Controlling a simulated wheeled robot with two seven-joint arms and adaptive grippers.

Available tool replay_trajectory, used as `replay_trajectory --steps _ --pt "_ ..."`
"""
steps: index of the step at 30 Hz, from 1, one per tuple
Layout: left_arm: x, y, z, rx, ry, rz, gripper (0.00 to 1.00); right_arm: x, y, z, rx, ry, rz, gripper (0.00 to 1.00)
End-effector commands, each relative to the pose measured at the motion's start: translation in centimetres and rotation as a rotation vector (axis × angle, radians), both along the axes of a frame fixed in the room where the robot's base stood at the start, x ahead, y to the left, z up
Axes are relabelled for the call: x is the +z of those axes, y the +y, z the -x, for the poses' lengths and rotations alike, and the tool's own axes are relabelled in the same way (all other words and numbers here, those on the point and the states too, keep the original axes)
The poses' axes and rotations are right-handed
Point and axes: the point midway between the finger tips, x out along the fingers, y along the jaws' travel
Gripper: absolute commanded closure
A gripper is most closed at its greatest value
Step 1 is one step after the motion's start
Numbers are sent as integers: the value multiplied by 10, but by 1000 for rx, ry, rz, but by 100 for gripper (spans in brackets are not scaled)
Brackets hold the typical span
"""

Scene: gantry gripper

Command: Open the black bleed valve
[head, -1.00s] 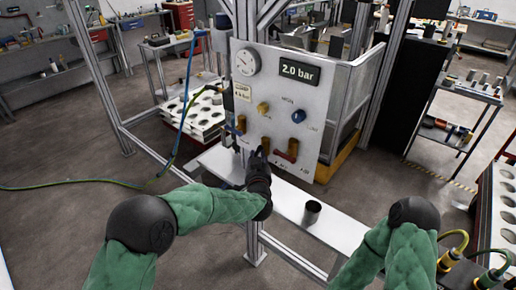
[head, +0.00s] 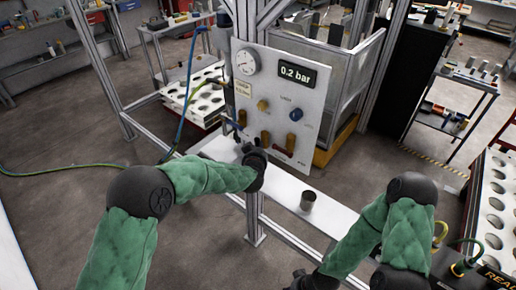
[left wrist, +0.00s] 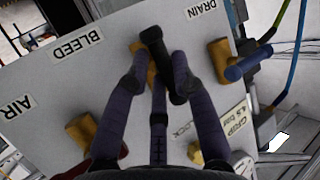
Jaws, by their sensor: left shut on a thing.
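The bleed valve's black handle (left wrist: 154,42) sits on a brass body (left wrist: 138,52) beside the BLEED label (left wrist: 77,46) in the left wrist view. My left gripper (left wrist: 158,72) is shut on this handle, one finger on each side. The handle runs slanted between the fingers. In the head view my left gripper (head: 254,152) is at the panel's lower edge and hides the handle; a brass valve (head: 265,138) shows just above it. The pressure display (head: 297,75) reads 0.2 bar. My right gripper (head: 308,281) is at the bottom edge, dark and partly cut off.
The blue-handled drain valve (left wrist: 246,64) is close by. A dark cup (head: 308,201) stands on the white shelf (head: 285,189).

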Motion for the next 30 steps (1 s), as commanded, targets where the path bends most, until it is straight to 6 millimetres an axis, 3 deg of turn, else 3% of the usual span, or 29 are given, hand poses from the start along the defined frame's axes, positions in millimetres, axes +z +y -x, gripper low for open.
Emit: replay_trajectory --steps 1,8,9,11,12,23,30 --pt "-8 1 3 2 15 1 100 0 0 0 0 0 0 60" --pt "-10 0 3 0 18 0 100 -1 0 0 0 0 0 60" --pt "-10 0 3 0 19 0 72 -1 0 0 0 0 0 60" --pt "-10 0 3 0 19 -1 55 -1 0 0 0 0 0 60" --pt "-10 0 3 0 18 -1 52 -1 0 0 0 0 0 60" --pt "-4 0 3 -1 8 -1 52 0 0 0 0 0 0 60" --pt "8 1 26 -1 6 0 52 0 0 0 0 0 0 60"
